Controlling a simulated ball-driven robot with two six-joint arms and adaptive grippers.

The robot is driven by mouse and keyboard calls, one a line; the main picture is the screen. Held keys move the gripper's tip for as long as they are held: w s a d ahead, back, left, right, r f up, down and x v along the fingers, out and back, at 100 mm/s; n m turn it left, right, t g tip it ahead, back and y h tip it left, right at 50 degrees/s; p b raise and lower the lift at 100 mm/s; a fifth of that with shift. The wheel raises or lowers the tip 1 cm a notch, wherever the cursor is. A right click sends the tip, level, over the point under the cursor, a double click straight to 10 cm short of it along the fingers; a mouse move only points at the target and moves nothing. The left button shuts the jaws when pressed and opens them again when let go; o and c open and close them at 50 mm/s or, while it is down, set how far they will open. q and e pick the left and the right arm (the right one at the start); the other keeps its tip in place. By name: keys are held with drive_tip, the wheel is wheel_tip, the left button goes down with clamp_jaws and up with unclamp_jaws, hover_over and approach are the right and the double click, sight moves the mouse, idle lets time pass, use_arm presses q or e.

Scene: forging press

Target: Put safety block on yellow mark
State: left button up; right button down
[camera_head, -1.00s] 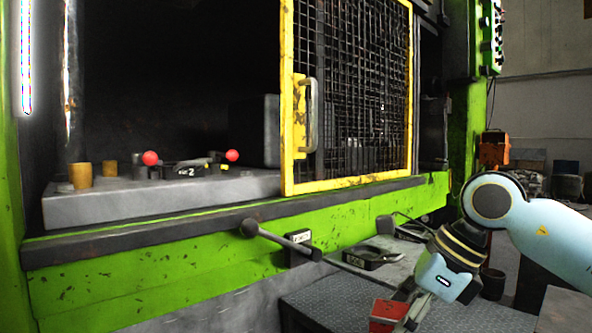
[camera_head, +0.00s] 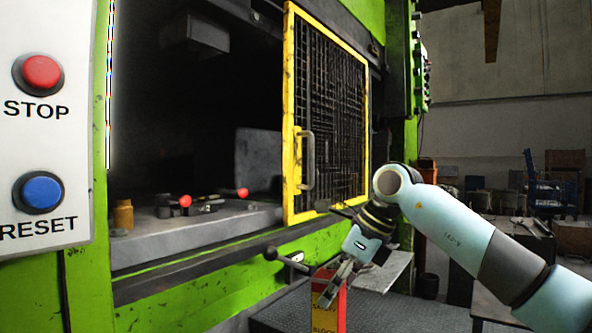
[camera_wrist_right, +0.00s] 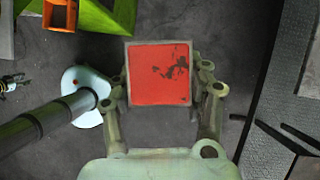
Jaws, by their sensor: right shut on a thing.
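The safety block (camera_head: 327,316) is a tall red and yellow block with lettering on its side, at the bottom middle of the head view. It hangs roughly upright, and its lower end is cut off by the frame. My right gripper (camera_head: 338,284) is shut on its upper part. In the right wrist view, the block's worn red top (camera_wrist_right: 158,73) sits between the two fingers. No yellow mark can be made out in either view. My left gripper is not in view.
The green press bed (camera_head: 200,285) runs along the left, with red-knobbed tools (camera_head: 205,205) and a brass cylinder (camera_head: 123,216) on its grey plate. A yellow-framed mesh gate (camera_head: 300,150) covers the right part of the opening. A STOP and RESET panel (camera_head: 42,130) stands close at left.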

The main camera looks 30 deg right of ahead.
drive_tip(key=w+d+r+m+p, duration=0.1)
drive_tip(key=w+d+r+p, duration=0.1)
drive_tip(key=w+r+p, duration=0.45)
drive_tip(key=w+d+r+m+h+p, duration=0.1)
drive_tip(key=w+d+r, duration=0.2)
drive_tip(key=r, duration=0.7)
drive_tip(key=w+d+r+p, duration=0.2)
drive_tip(key=w+r+p, duration=0.25)
drive_tip(key=r, duration=0.35)
drive_tip(key=w+a+r+p, duration=0.1)
drive_tip(key=w+r+p, duration=0.1)
drive_tip(key=r, duration=0.9)
drive_tip(key=w+a+r+p, duration=0.2)
drive_tip(key=r+p, duration=0.2)
drive_tip(key=r, duration=0.8)
drive_tip(key=shift+r+t, duration=0.15)
drive_tip(key=shift+t, duration=0.25)
drive_tip(key=shift+a, duration=0.1)
